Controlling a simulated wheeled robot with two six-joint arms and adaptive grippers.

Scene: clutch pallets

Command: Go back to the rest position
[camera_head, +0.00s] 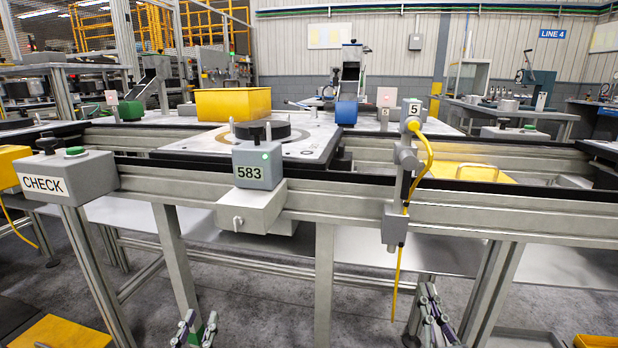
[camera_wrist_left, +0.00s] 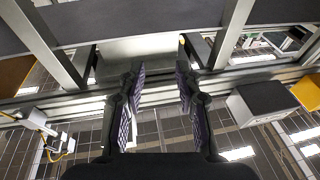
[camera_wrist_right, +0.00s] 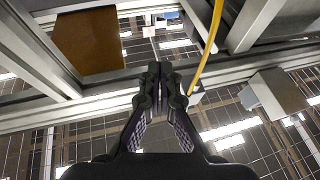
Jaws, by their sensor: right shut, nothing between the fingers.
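My left gripper (camera_head: 195,326) is low at the bottom of the head view, in front of the conveyor frame. In the left wrist view (camera_wrist_left: 160,70) its fingers stand apart with nothing between them. My right gripper (camera_head: 429,292) is low in front of the frame, right of the hanging yellow cable. In the right wrist view (camera_wrist_right: 159,68) its fingertips meet and hold nothing.
The conveyor rail (camera_head: 480,218) spans the view above both grippers, with aluminium legs (camera_head: 325,285) below. A CHECK button box (camera_head: 67,178), a grey box marked 583 (camera_head: 257,168) and a sensor post (camera_head: 405,165) with a yellow cable (camera_head: 399,255) stick out at the front.

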